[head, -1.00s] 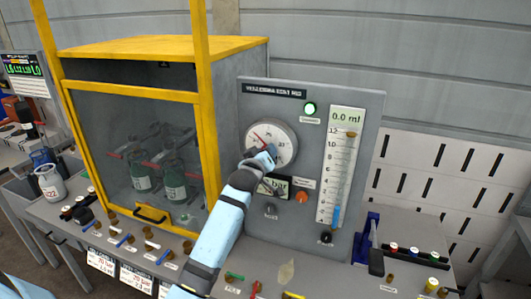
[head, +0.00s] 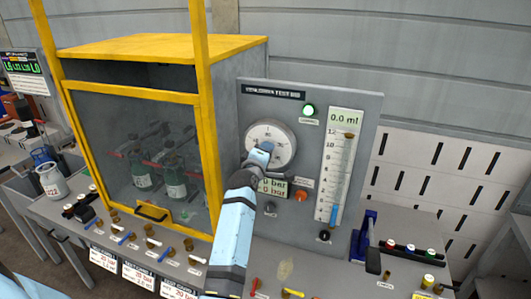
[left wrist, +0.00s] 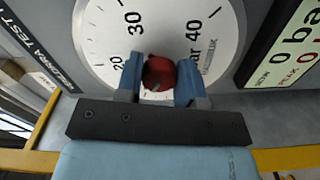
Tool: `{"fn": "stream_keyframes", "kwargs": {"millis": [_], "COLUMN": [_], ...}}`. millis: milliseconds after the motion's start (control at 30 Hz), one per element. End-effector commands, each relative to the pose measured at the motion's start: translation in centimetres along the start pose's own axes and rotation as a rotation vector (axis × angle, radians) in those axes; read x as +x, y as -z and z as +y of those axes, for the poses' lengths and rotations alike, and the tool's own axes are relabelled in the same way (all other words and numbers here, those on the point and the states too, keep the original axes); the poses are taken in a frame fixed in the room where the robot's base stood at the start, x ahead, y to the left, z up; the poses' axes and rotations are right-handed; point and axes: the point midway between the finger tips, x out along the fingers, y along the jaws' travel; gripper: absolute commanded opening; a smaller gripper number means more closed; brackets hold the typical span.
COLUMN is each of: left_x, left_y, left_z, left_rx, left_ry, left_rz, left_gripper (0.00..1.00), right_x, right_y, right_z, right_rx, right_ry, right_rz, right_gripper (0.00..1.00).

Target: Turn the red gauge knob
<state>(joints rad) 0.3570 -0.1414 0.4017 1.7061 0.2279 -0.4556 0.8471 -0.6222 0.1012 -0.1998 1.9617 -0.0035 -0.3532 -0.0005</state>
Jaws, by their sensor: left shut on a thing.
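The red gauge knob (left wrist: 158,73) is a small round knob at the lower middle of a white dial gauge. My left gripper (left wrist: 159,82) is shut on it, with one blue finger on each side. In the head view, my left gripper (head: 262,152) is in front of the lower left of the gauge (head: 285,138) and hides the knob. The gauge sits on a grey test panel (head: 360,170). My right gripper is not in view.
A digital bar display (head: 275,188) is just below the gauge, partly behind my arm. An orange button (head: 302,190) and a tall 0.0 ml scale (head: 340,160) are to its right. A yellow-framed cabinet (head: 208,120) stands close on the left.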

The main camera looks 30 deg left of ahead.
Motion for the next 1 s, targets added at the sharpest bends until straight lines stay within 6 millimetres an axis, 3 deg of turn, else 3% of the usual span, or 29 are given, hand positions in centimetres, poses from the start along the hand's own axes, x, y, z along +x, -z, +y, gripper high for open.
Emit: {"fn": "stream_keyframes", "kwargs": {"millis": [567,600,667,1000], "left_x": [0.01,0.01,0.01,0.01], "left_y": [0.06,0.06,0.05,0.03], "left_z": [0.04,0.04,0.04,0.02], "left_rx": [-0.030,-0.030,-0.030,-0.029], "left_ry": [-0.001,-0.001,-0.001,0.000], "left_rz": [0.001,0.001,0.001,0.000], "left_gripper": [0.11,0.44,0.58,0.60], "right_x": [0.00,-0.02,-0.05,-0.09], "right_y": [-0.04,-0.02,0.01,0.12], "right_z": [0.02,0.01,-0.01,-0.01], "right_rx": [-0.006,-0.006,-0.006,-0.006], "right_ry": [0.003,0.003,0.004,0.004], "right_rz": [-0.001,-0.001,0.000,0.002], "right_gripper": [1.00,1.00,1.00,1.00]}}
